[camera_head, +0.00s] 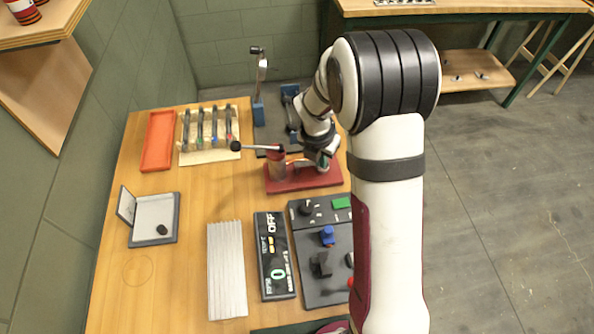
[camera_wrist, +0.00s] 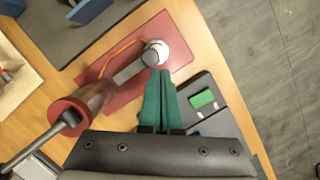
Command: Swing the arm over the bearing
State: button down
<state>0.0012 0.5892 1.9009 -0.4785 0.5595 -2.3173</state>
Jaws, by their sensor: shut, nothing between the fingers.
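A red base plate (camera_head: 300,180) lies on the wooden table and also fills the middle of the wrist view (camera_wrist: 120,75). A reddish cylinder (camera_head: 277,164) stands at its left, with a dark ball-ended lever (camera_head: 255,147) reaching left from its top. In the wrist view a grey bar (camera_wrist: 129,70) runs to a round pale post (camera_wrist: 155,52), with a thin orange wire beside it. I cannot tell for certain which part is the bearing. My gripper (camera_wrist: 158,78) has teal fingers together and empty, tips close to the pale post; contact is unclear.
A black control panel (camera_head: 325,268) and a display box (camera_head: 275,255) stand in front. An orange tray (camera_head: 158,141), a tool rack (camera_head: 209,155) and a small open case (camera_head: 152,235) are left. Blue-based fixtures stand behind. Bare table lies between the case and the plate.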

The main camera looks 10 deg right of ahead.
dwell(0.6)
jog(key=s+a+r, duration=0.1)
jog(key=s+r, duration=0.5)
jog(key=r, duration=0.3)
jog(key=shift+a+r, duration=0.2)
jog(key=shift+r, duration=0.15)
jog(key=shift+s, duration=0.15)
jog(key=s+a+r+m+g+y, duration=0.1)
jog(key=s+a+r+m, duration=0.1)
jog(key=s+m, duration=1)
jog(key=s+a+r+m+g+y, duration=0.1)
jog(key=s+a+r+m+y, duration=0.1)
jog(key=s+m, duration=0.9)
jog(key=a+r+m, duration=0.1)
jog(key=m, duration=0.9)
jog(key=shift+s+a+m+y, duration=0.3)
jog(key=shift+s+m, duration=0.05)
jog(key=shift+m, duration=0.05)
